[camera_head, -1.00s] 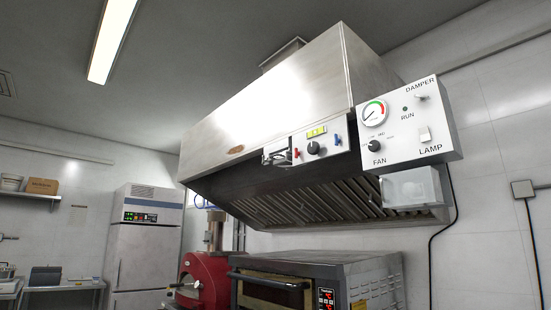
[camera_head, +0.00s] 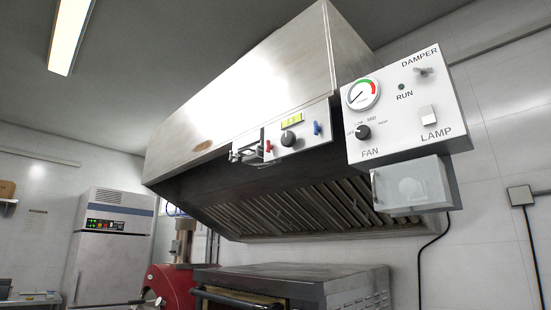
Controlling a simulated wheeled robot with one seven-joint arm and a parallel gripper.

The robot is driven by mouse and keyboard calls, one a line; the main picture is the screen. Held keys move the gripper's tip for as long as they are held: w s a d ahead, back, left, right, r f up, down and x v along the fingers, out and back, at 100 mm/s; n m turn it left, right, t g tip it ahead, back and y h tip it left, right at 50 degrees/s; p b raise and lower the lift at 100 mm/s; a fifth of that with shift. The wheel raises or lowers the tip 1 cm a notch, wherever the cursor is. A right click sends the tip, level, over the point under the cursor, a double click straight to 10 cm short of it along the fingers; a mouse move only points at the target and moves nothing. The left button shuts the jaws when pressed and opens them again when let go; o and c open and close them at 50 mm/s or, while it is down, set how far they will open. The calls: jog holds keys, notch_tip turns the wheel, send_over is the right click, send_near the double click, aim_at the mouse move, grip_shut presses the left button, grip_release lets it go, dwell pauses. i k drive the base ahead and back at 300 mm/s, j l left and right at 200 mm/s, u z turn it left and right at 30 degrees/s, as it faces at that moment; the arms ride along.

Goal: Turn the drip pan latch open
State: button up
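A stainless steel hood (camera_head: 250,85) hangs on the right of the head view above an oven. A small metal fitting (camera_head: 246,151) with a bracket-like shape sits on its front lower edge, left of a small panel (camera_head: 298,135) with a dark knob and red and blue levers. A clear-fronted grey box (camera_head: 412,186) hangs under the white control box, with a small upright metal piece at its left edge. I cannot tell which part is the drip pan latch, or whether it is open. My gripper is not in view.
The white control box (camera_head: 408,105) has a gauge, fan knob and lamp and damper switches. Slatted filters (camera_head: 300,208) line the hood's underside. A cable runs down the wall.

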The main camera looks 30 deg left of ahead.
aim_at(232, 156)
jog(key=j+z, duration=0.25)
jog(key=j, duration=0.4)
jog(key=j+z, duration=0.3)
jog(key=j, duration=0.35)
jog(key=j+z, duration=0.25)
jog(key=j, duration=0.4)
jog(key=k+j+z, duration=0.1)
jog(key=j+z, duration=0.15)
jog(key=j, duration=0.35)
